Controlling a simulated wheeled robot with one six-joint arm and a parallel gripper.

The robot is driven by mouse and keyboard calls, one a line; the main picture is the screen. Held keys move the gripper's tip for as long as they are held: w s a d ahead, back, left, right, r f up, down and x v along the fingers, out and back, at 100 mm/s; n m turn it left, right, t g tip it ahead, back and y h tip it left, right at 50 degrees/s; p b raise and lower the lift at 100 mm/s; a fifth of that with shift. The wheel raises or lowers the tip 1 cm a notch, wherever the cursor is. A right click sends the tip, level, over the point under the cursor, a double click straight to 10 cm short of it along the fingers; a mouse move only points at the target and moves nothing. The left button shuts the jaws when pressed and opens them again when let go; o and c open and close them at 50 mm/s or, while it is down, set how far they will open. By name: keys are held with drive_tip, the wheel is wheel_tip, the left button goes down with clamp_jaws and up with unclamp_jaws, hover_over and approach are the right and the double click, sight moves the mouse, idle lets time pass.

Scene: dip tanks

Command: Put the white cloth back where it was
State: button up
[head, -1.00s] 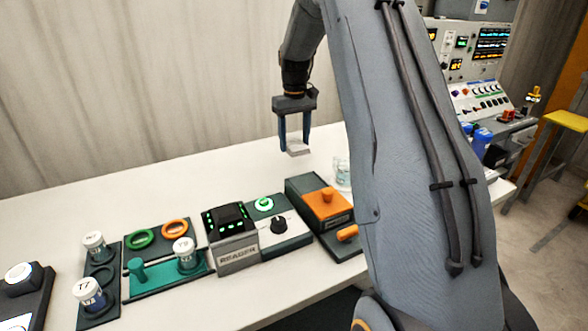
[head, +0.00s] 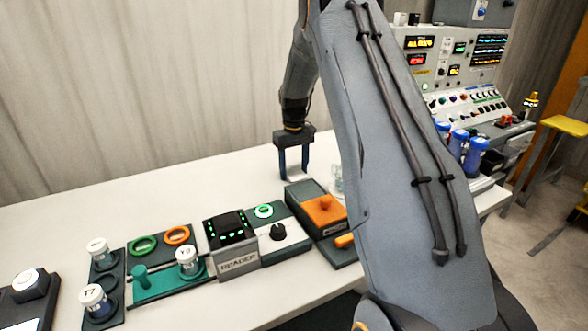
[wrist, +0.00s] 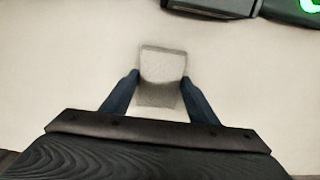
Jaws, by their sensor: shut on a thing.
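My gripper (head: 294,178) points down over the white table, behind the orange-topped box. Its two blue fingers are shut on the white cloth (wrist: 162,68). In the wrist view the cloth is a small pale square between the fingertips, with a darker grey band on its near side. In the head view the cloth (head: 292,173) shows as a pale patch between the fingers. I cannot tell whether it touches the table.
A dark box with an orange top (head: 325,211), a unit with a knob (head: 278,233) and a reader (head: 231,240) stand in front of the gripper. A clear glass (head: 337,182) stands right, partly behind my arm. White-capped jars (head: 95,297) stand left. The table's back left is clear.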

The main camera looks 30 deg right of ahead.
sight(294, 172)
drive_tip(key=o, duration=1.1)
wheel_tip(294, 172, up, 12)
drive_tip(key=b, duration=0.3)
drive_tip(key=shift+r, duration=0.15)
